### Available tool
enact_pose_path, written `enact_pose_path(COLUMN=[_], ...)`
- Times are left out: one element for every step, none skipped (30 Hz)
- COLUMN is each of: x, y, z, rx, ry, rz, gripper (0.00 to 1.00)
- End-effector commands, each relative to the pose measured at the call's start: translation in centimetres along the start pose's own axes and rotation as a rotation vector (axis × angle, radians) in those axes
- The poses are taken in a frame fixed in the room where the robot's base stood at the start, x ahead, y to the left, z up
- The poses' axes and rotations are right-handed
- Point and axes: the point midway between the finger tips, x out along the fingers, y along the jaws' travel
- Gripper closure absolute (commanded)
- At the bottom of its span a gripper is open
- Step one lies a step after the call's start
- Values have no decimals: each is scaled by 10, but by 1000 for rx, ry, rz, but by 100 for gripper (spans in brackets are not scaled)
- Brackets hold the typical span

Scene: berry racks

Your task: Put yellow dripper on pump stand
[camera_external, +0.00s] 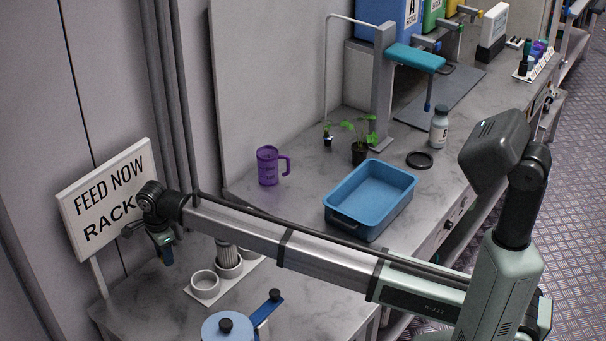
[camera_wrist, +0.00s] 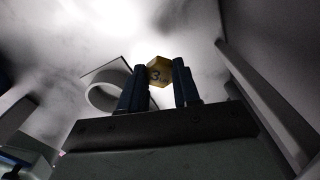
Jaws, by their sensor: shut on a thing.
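In the wrist view my gripper (camera_wrist: 160,80) has its two dark blue fingers on either side of a small yellow, faceted piece marked 3, which looks like the yellow dripper (camera_wrist: 158,70). It is held between the fingertips. In the external view my gripper (camera_external: 166,254) points down at the far left, in front of the FEED NOW RACK sign; the dripper is not discernible there. None of the things in view is labelled as the pump stand, so I cannot tell which it is.
A white rack (camera_external: 250,271) with white cups and a ribbed grey cylinder (camera_external: 228,257) stands right of my gripper. A blue lidded pot (camera_external: 215,330) is in front. A purple mug (camera_external: 267,167), blue tub (camera_external: 370,225) and grey post (camera_external: 382,90) with a teal arm stand farther back.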

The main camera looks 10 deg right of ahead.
Motion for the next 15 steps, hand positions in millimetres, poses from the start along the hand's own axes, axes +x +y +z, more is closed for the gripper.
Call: enact_pose_path(x=[7,9,12,13,15,18,20,24,29,33,37,41,44,47,49], y=[0,0,0,0,0,0,0,0,0,0,0,0,0,0,0], z=[0,0,0,0,0,0,0,0,0,0,0,0,0,0,0], rx=[0,0,0,0,0,0,0,0,0,0,0,0,0,0,0], ry=[1,1,0,0,0,0,0,0,1,1,1,1,0,0,0], rz=[1,1,0,0,0,0,0,0,1,1,1,1,1,0,0], gripper=[96,96,96,96,96,96,96,96,96,96,96,96,96,96,96])
